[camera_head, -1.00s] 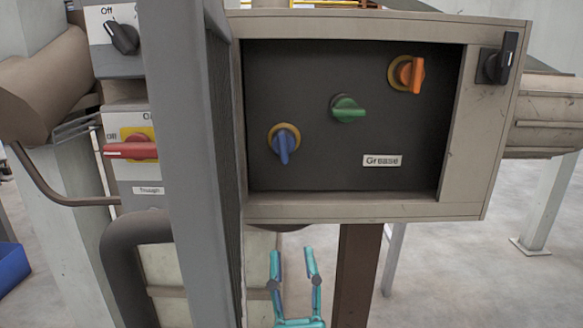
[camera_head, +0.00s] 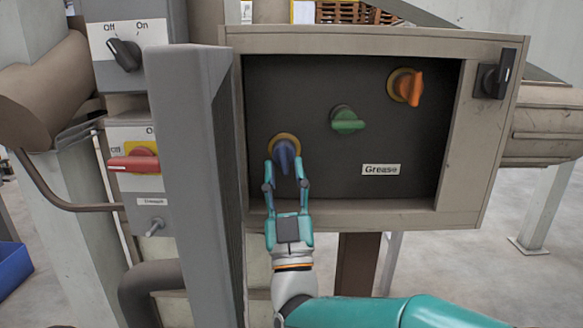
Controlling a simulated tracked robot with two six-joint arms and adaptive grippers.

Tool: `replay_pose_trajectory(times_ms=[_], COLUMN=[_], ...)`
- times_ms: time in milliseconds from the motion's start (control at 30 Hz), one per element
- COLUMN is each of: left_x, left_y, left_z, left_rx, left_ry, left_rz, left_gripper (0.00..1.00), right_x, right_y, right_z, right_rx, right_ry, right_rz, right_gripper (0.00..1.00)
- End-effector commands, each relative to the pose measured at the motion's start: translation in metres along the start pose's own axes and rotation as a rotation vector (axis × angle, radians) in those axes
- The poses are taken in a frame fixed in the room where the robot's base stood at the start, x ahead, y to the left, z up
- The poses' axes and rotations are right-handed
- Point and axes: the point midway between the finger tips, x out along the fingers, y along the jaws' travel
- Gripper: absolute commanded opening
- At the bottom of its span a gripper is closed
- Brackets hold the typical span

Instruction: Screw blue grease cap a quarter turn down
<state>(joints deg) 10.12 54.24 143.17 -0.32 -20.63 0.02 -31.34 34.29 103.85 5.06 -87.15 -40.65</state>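The blue grease cap (camera_head: 284,153) is at the lower left of the dark recessed panel (camera_head: 320,90), its handle pointing down over a yellow ring. My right gripper (camera_head: 286,167) is in front of the panel with its fingers pointing up, one on each side of the blue handle. The fingers are apart. I cannot tell whether they touch the handle. A green cap (camera_head: 347,120) and an orange cap (camera_head: 408,87) sit higher to the right. A "Grease" label (camera_head: 381,169) is below them. My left gripper is not in view.
A grey upright post (camera_head: 197,190) stands just left of the grease box (camera_head: 340,213). Switch boxes with a black knob (camera_head: 124,54) and a red handle (camera_head: 134,161) are further left. A black handle (camera_head: 496,76) is on the box's right side.

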Motion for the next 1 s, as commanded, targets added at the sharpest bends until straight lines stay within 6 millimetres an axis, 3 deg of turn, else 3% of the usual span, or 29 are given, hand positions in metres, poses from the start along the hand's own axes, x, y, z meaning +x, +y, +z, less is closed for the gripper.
replay_pose_trajectory(times_ms=[367, 600, 800, 1000], left_x=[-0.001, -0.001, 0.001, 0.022], left_y=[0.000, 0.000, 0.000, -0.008], left_z=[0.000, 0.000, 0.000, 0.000], left_rx=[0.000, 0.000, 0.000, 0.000], left_ry=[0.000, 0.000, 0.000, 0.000], left_rz=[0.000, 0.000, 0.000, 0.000], left_gripper=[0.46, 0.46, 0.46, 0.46], right_x=[0.006, 0.006, 0.006, 0.003], right_y=[0.001, 0.001, 0.001, -0.002], right_z=[0.000, 0.000, 0.001, 0.003], right_rx=[-0.001, -0.001, 0.001, 0.054], right_ry=[-0.001, 0.000, 0.000, 0.003], right_rz=[0.000, 0.001, 0.003, 0.057], right_gripper=[0.38, 0.00, 0.00, 0.00])
